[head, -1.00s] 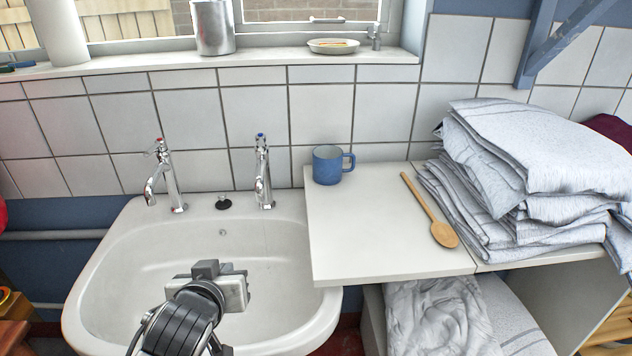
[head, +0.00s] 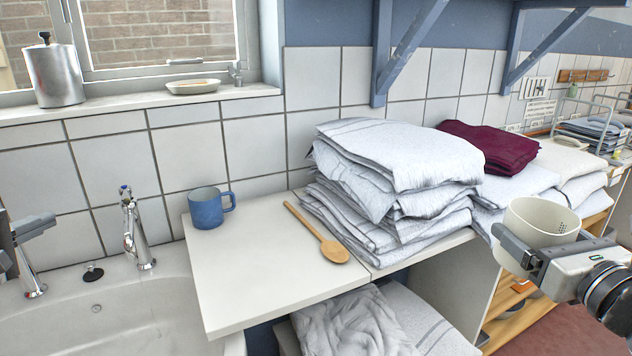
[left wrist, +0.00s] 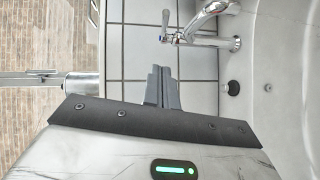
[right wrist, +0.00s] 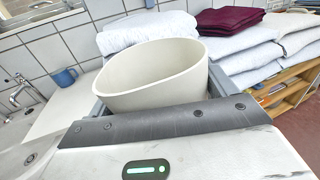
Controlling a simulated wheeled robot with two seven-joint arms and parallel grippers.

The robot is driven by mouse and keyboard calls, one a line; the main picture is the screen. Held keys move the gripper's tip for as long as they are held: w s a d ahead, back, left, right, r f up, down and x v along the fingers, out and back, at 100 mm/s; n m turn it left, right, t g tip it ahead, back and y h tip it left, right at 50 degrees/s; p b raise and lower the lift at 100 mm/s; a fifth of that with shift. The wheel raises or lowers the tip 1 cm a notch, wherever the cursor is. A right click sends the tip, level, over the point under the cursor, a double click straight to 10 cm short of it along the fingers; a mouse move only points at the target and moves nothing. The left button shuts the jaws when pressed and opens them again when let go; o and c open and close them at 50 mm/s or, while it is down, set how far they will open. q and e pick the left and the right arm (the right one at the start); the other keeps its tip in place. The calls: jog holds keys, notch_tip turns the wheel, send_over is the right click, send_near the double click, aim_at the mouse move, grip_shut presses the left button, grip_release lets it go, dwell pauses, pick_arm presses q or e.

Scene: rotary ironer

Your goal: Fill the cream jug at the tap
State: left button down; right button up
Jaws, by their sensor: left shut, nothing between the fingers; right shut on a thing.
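The cream jug (head: 541,224) is held by my right gripper (head: 520,250) at the right of the head view, in front of the folded linen. In the right wrist view the jug (right wrist: 150,78) is upright, open at the top, and its inside looks empty where it shows. My left gripper (head: 12,238) is shut and empty at the left edge of the head view, near a tap. The tap with the blue mark (head: 133,232) stands at the back of the white sink (head: 130,310). In the left wrist view a chrome tap (left wrist: 205,30) is beyond the shut fingers (left wrist: 162,88).
A blue mug (head: 206,209) and a wooden spoon (head: 325,240) lie on the white worktop (head: 250,270) between sink and jug. Stacked grey linen (head: 395,190) and a maroon cloth (head: 490,146) stand behind. A metal canister (head: 55,75) and a dish (head: 193,86) are on the sill.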

jog(key=shift+r+p, duration=0.5)
jog(key=shift+r, duration=0.05)
jog(key=shift+r+p, duration=0.3)
pick_arm(q)
jog(key=w+d+f, duration=0.2)
jog(key=w+d, duration=0.2)
jog(key=w, duration=0.7)
jog(key=shift+d, duration=0.4)
pick_arm(e)
jog(key=shift+r, duration=0.1)
pick_arm(q)
jog(key=shift+d, duration=0.1)
pick_arm(e)
jog(key=shift+r, duration=0.1)
